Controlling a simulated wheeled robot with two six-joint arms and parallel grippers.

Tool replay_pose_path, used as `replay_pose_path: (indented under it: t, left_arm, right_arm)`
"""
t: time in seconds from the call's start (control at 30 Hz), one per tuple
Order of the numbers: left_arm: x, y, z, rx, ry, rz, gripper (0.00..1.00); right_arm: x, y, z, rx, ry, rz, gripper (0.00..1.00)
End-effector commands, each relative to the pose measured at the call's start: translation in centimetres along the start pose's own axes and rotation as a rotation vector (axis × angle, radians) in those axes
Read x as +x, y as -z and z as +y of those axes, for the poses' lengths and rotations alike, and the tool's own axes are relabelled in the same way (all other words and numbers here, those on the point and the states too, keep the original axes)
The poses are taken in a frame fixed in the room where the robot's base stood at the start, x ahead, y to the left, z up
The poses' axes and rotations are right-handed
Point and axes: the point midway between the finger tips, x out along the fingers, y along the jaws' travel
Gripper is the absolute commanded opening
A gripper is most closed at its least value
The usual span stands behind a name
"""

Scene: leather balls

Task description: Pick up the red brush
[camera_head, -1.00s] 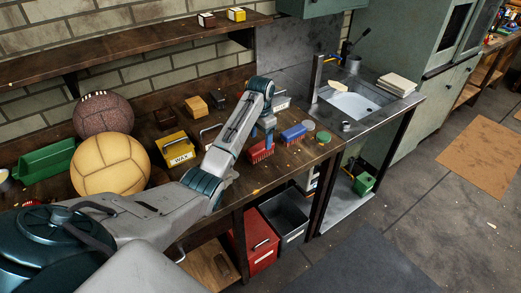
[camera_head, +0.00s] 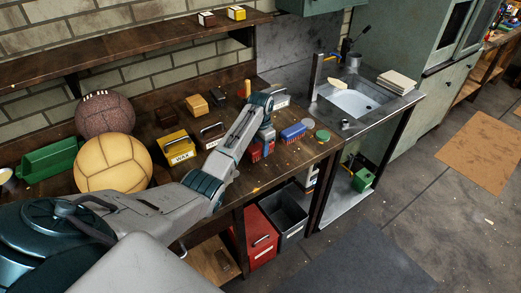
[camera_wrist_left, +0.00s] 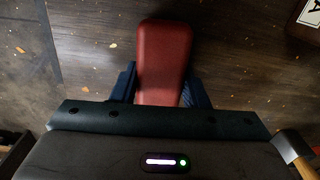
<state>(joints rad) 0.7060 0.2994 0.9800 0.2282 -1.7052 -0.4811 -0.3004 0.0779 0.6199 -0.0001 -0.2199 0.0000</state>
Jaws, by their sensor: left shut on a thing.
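The red brush (camera_head: 256,152) is on the workbench (camera_head: 235,175), below my left gripper (camera_head: 267,142), in the head view. In the left wrist view the brush's smooth red back (camera_wrist_left: 164,55) lies between the two blue fingers of my left gripper (camera_wrist_left: 160,88). The fingers are shut on its sides. I cannot tell whether the brush is clear of the bench top. My right gripper is in neither view.
A blue brush (camera_head: 292,132) lies just right of the red one, with a green round tin (camera_head: 322,136) beyond it. A yellow wax box (camera_head: 177,147) and a tan ball (camera_head: 113,165) stand left. A sink (camera_head: 352,103) is at the right.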

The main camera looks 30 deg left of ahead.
Motion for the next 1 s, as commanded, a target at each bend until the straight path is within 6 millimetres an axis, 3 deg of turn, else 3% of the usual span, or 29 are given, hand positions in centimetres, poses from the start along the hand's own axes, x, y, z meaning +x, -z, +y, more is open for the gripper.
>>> replay_pose_path:
  t: [0.33, 0.53, 0.87, 1.0]
  left_arm:
    - [-0.8, 0.1, -0.1, 0.0, 0.001, 0.003, 0.16]
    - [-3.5, 0.1, 0.0, 0.0, 0.003, 0.005, 0.16]
    - [-4.0, -2.4, 7.4, 0.003, 0.0, 0.003, 0.16]
    - [-5.2, -3.4, 10.2, 0.002, -0.003, -0.001, 0.16]
  right_arm:
    - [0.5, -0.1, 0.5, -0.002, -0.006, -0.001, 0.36]
    - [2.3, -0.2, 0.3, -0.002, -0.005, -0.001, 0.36]
    - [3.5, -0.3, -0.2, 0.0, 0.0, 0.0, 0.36]
    - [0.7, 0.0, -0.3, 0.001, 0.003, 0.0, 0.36]
